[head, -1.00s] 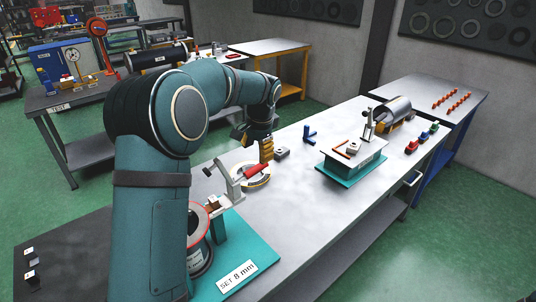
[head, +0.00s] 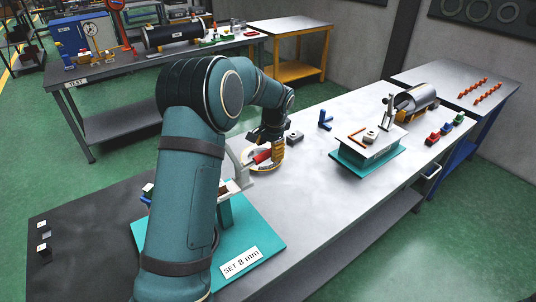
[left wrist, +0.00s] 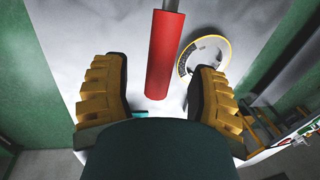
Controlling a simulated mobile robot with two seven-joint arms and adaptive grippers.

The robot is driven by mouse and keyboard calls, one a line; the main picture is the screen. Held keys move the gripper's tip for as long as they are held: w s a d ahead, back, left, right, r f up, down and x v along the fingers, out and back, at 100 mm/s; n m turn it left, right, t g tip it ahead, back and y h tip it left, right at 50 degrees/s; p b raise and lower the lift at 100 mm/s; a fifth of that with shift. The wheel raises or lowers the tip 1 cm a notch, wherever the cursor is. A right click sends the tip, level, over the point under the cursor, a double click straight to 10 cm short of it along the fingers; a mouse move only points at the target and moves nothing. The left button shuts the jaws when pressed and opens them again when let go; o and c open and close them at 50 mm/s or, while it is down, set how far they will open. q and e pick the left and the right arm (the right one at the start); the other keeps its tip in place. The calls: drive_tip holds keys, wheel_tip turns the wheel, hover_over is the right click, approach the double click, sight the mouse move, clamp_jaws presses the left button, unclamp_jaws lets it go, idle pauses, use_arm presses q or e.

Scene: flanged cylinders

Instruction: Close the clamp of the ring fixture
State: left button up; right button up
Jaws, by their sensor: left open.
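The ring fixture stands on a teal base plate (head: 262,243) with a "SET 8 mm" label, and my left arm hides much of it. Its clamp has a light grey lever (head: 238,183) and a red handle (head: 262,157), which slants up to the right. My left gripper (head: 277,150) is open just beside the handle's end, with yellow ribbed fingers pointing down. In the left wrist view the red handle (left wrist: 164,50) lies ahead between the two spread fingers of the gripper (left wrist: 160,92), apart from both. My right gripper does not show.
A round dial with a yellow rim (left wrist: 206,58) lies on the bench near the fingers. A second teal fixture (head: 366,161) is to the right. The front bench middle is clear.

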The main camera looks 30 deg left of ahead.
use_arm(q)
drive_tip(key=shift+w+a+f, duration=0.1)
drive_tip(key=shift+a+f, duration=0.05)
drive_tip(key=shift+f, duration=0.55)
drive_tip(key=shift+a+f, duration=0.1)
drive_tip(key=shift+f, duration=0.6)
clamp_jaws()
drive_tip(key=shift+r, duration=0.1)
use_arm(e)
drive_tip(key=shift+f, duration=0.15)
